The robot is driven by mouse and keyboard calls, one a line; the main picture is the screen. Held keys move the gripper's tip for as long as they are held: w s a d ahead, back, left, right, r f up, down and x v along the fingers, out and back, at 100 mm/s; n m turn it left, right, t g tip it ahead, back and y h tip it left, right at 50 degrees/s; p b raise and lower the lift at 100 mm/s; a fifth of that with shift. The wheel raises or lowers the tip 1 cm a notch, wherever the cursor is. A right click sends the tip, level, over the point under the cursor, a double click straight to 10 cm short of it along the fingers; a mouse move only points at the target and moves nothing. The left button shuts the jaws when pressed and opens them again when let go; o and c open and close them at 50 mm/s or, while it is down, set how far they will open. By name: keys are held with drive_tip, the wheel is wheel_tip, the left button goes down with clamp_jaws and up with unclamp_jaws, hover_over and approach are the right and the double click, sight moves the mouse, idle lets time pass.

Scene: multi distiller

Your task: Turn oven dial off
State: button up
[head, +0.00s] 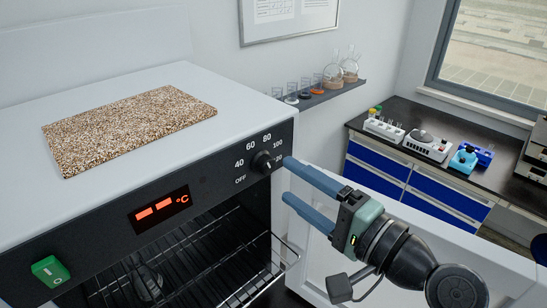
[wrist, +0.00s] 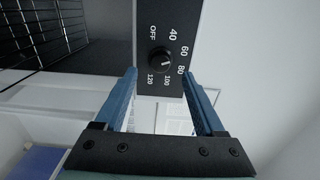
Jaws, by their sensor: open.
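The oven dial (head: 265,162) is a black round knob on the dark front panel, ringed by OFF, 40, 60, 80, 100 and 120. In the wrist view the dial (wrist: 160,60) shows a white mark pointing toward about 100. My gripper (head: 287,179) has two blue fingers and is open, at the right end of the panel beside the dial. In the wrist view its fingers (wrist: 159,73) lie to either side of the dial's lower part, with gaps to the knob. The 120 label is partly hidden by a finger in the head view.
The oven's display (head: 159,209) glows red and a green switch (head: 50,270) sits at left. The oven door (head: 320,240) is open, with wire racks (head: 200,262) inside. A speckled slab (head: 130,128) lies on top. A shelf of glassware (head: 320,92) is behind.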

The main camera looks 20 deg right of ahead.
sight(270, 168)
drive_tip(key=p+x, duration=0.1)
drive_tip(key=x, duration=0.3)
drive_tip(key=shift+w+a+r, duration=0.1)
drive_tip(key=shift+r, duration=0.1)
drive_tip(key=shift+w+a+f, duration=0.15)
drive_tip(key=shift+w, duration=0.4)
clamp_jaws()
